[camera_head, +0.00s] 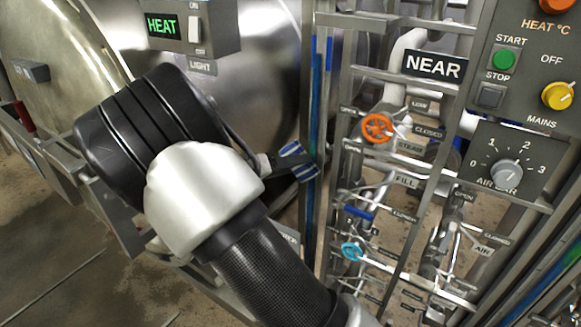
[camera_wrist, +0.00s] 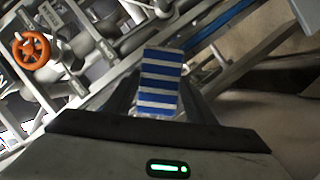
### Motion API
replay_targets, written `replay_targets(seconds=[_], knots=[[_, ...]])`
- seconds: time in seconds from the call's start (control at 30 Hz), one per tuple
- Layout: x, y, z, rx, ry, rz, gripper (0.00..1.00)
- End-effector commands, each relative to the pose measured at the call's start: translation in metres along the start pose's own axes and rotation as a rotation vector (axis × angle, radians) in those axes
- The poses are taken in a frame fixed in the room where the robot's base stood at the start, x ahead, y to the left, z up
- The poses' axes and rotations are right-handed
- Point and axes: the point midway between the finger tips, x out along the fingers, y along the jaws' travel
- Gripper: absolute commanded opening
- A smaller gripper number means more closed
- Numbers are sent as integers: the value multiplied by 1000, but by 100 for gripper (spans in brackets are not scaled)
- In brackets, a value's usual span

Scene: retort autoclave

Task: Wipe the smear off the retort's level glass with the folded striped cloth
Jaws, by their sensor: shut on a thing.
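The folded cloth (camera_head: 298,161), striped blue and white, is in my gripper (camera_head: 278,164), which is shut on it. In the wrist view the cloth (camera_wrist: 160,82) sticks out between the two dark fingers of my gripper (camera_wrist: 158,106). A tall upright glass with a blue column, apparently the level glass (camera_head: 316,100), stands just beside the cloth in the head view. I cannot tell whether the cloth touches it. In the wrist view a slanting blue-edged strip, perhaps the same glass (camera_wrist: 216,24), runs behind the cloth. I cannot make out the smear.
The shiny round retort (camera_head: 270,70) is behind my arm. A metal pipe frame with an orange valve wheel (camera_head: 377,128) and a light-blue wheel (camera_head: 352,250) stands to the right. The control panel (camera_head: 525,90) is at the far right. Bare floor (camera_head: 80,270) shows lower left.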

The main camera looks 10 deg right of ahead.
Motion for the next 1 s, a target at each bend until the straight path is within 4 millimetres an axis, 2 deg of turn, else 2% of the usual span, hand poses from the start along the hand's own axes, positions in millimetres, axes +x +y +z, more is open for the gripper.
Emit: replay_targets(seconds=[0.53,1.0], knots=[[9,1,-3,1,0,0,32],[17,25,22,1,-1,0,32]])
